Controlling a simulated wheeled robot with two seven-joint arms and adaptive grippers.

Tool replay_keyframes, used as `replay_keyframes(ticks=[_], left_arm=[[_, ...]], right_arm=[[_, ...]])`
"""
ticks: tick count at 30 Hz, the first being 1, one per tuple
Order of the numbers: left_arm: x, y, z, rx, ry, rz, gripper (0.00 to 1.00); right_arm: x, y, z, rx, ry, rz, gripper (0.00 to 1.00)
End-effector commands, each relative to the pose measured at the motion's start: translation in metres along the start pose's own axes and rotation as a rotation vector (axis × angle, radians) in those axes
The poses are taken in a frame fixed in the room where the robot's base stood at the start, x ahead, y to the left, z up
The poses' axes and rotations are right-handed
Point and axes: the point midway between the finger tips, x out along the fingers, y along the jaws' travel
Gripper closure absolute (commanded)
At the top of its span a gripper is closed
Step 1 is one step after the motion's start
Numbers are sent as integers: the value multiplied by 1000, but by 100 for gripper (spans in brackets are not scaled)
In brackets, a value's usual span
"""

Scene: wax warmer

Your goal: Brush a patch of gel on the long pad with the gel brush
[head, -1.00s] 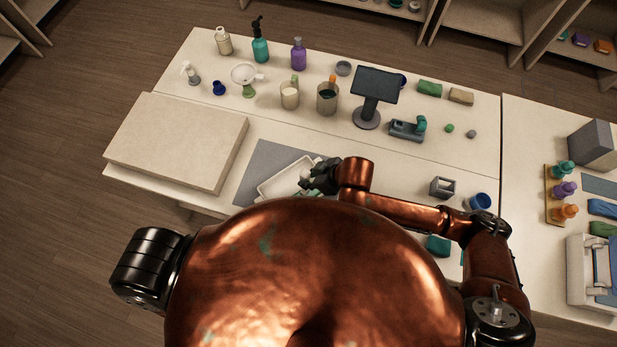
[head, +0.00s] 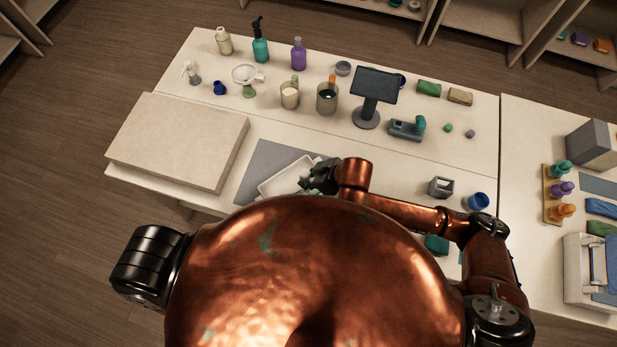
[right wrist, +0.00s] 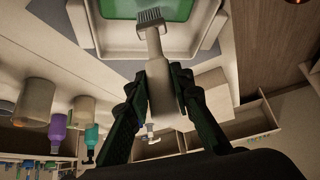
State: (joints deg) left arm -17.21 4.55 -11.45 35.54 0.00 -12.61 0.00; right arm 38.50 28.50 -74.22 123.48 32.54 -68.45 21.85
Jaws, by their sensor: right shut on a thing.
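My right gripper (head: 322,176) is over the right end of a white tray (head: 272,187), low over the table. In the right wrist view the right gripper (right wrist: 162,80) is shut on the pale handle of the gel brush (right wrist: 155,48). The brush's grey bristle head lies over the rim of the tray (right wrist: 120,46), at the edge of a green surface (right wrist: 115,10) inside it. I cannot tell whether the green is gel or a pad, or whether the bristles touch it. My left gripper is not in view.
A wide beige slab (head: 178,140) lies at the left of the table. A grey mat (head: 262,160) lies under the tray. Cups (head: 290,97), bottles (head: 260,50) and a dark screen on a stand (head: 375,85) stand along the back. The table right of the tray is partly clear.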

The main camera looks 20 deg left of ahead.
Motion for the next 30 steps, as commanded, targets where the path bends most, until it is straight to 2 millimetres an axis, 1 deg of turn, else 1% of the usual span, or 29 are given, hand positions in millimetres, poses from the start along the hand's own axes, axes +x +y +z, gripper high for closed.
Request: replay_keyframes(ticks=[18,22,30], left_arm=[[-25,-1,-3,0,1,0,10],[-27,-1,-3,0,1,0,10],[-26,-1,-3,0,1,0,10]], right_arm=[[10,-52,-18,-1,0,-2,100],[12,-57,-20,0,0,-1,100],[13,-58,-20,0,0,0,100]])
